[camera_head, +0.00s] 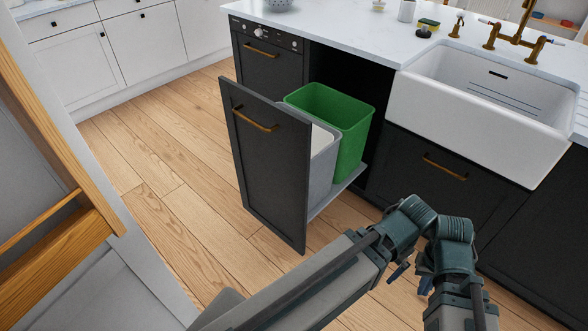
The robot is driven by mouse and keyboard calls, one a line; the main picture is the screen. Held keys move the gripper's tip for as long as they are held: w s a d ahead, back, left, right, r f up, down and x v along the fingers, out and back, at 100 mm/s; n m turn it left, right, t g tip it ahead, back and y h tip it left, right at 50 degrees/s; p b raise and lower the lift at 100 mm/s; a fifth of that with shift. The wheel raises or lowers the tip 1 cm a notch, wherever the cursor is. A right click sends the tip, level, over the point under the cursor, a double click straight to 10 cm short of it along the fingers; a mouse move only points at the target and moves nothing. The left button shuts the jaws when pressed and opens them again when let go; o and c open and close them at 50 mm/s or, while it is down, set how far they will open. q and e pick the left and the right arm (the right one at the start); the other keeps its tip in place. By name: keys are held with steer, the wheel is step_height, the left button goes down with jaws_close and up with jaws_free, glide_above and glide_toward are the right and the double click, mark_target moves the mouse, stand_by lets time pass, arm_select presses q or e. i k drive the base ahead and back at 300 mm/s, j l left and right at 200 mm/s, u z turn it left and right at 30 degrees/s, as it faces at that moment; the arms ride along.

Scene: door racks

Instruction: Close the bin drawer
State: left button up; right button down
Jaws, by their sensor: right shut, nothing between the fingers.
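The bin drawer (265,165) stands pulled out from the dark island, with a dark front panel and a brass handle (255,121). A green bin (342,125) and a grey bin (322,165) sit in it behind the front. My right arm crosses the lower right of the view, in front of the island and to the right of the drawer front. My right gripper (424,282) shows only in small part beside the arm links; it is shut, empty and apart from the drawer. My left gripper is not in view.
The open dark cavity (345,70) is behind the drawer. A white sink (480,105) with brass taps (515,38) is at the right. A wooden-edged panel (70,215) stands close at the left. Wood floor (165,195) is clear left of the drawer.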

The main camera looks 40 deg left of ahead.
mark_target(281, 185)
steer(key=u, duration=1.5)
steer(key=l, duration=0.1)
